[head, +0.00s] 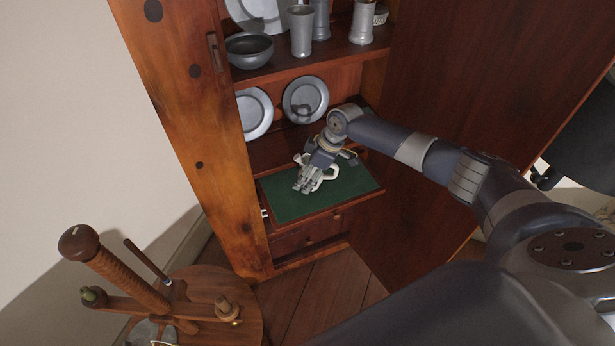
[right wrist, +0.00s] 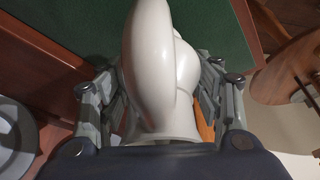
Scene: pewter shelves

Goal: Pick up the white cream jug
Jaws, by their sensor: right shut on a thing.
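The white cream jug (head: 327,174) is at the green-lined pull-out board (head: 290,205) of the wooden cabinet, mostly covered by my right gripper (head: 305,185) in the head view. In the right wrist view the glossy white jug (right wrist: 160,70) fills the middle, between the fingers of my right gripper (right wrist: 163,110), which is shut on it. The green surface shows right behind the jug. I cannot tell whether the jug touches the board or is lifted. My left gripper is not in view.
Pewter plates (head: 305,99) stand on the shelf behind the board. A pewter bowl (head: 249,50) and pewter cups (head: 301,31) are on the shelf above. A round wooden stand (head: 215,290) with a threaded post is at the lower left. The board's left part is bare.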

